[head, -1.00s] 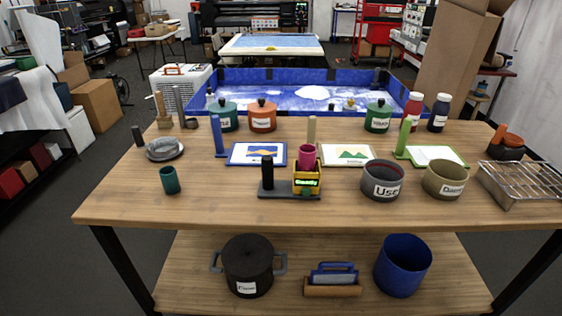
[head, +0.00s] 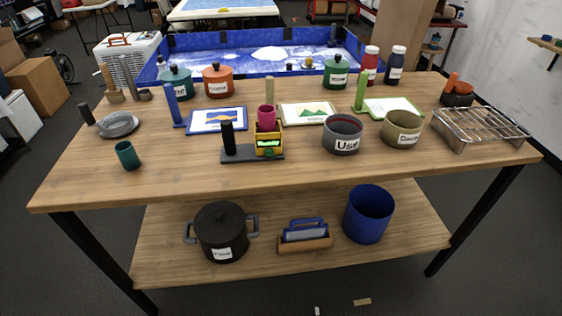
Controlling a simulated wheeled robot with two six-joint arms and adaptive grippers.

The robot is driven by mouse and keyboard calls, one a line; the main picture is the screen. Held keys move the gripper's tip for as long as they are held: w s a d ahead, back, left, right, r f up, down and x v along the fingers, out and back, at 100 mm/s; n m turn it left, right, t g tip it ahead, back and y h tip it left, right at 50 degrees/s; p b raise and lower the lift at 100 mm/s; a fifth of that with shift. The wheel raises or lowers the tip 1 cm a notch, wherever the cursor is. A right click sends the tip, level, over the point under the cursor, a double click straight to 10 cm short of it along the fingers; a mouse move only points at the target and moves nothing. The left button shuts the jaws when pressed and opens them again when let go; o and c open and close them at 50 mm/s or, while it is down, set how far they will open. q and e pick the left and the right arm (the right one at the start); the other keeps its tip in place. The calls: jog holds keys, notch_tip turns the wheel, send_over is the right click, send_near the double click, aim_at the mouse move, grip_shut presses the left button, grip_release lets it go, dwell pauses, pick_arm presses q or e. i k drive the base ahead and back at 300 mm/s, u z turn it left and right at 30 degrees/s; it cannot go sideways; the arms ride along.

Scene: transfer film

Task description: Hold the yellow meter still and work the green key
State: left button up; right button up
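The yellow meter (head: 269,141) stands near the front middle of the table, on a dark base plate (head: 236,158). A black upright post (head: 228,138) rises from the same base at its left. A lit green display with small text is on the meter's front; I cannot read the text surely. A small green part (head: 269,153), perhaps the green key, shows low on the front. A magenta cup (head: 266,115) sits at the top of the meter. Neither of my grippers shows in the head view.
The wooden table (head: 185,172) has free room along its front edge. A teal cup (head: 127,155) stands left. Labelled grey (head: 342,134) and olive (head: 401,128) pots and a wire rack (head: 481,128) stand right. Framed pictures and lidded pots stand behind. A lower shelf (head: 170,252) holds a black pot (head: 221,232).

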aim_at(269, 152)
jog(key=z, duration=3.35)
jog(key=k, duration=1.35)
jog(key=u, duration=2.05)
